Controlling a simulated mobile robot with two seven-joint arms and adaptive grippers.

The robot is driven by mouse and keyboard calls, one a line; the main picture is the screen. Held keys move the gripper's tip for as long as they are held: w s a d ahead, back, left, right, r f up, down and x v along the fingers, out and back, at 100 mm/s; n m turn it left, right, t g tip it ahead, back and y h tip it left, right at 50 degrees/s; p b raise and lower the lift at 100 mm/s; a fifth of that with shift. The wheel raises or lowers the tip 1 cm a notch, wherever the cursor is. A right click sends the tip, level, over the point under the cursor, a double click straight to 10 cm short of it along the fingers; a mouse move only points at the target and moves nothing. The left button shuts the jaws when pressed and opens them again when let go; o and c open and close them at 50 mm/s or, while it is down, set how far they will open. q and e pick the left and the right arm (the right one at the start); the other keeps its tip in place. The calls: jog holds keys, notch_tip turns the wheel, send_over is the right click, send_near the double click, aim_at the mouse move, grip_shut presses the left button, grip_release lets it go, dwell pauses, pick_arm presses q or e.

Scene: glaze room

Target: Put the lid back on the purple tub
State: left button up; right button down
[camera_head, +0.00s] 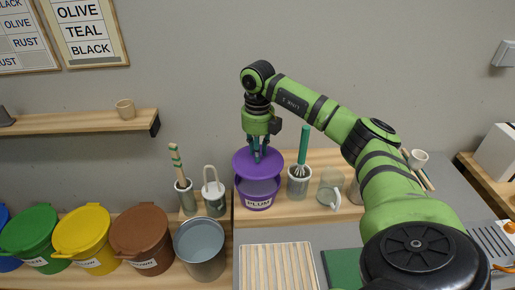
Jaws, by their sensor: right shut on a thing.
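The purple lid (241,161) is held by my right gripper (258,154), which comes down from above and is shut on it. The lid is over the purple tub (258,203), which is labelled PLUM and stands upright on the wooden shelf against the wall. The tub's mouth shows below the lid's front edge, so the lid is not seated on the rim. The lid hides the back of the tub's rim. My left gripper is not in view.
A jar with a whisk (299,183) stands close right of the tub, and a glass mug (330,188) beyond it. Grey pots with tools (214,197) stand to the left.

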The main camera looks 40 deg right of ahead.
aim_at(257, 165)
notch_tip(257, 165, down, 4)
jog(key=b, duration=0.2)
jog(key=shift+r+b, duration=0.15)
jog(key=shift+b, duration=0.25)
jog(key=shift+f+b, duration=0.5)
jog(key=shift+f, duration=0.55)
jog(key=shift+r+p, duration=0.1)
jog(key=shift+p, duration=0.25)
jog(key=shift+f, duration=0.2)
dwell(0.7)
dwell(0.4)
dwell(0.3)
jog(key=c, duration=1)
grip_release()
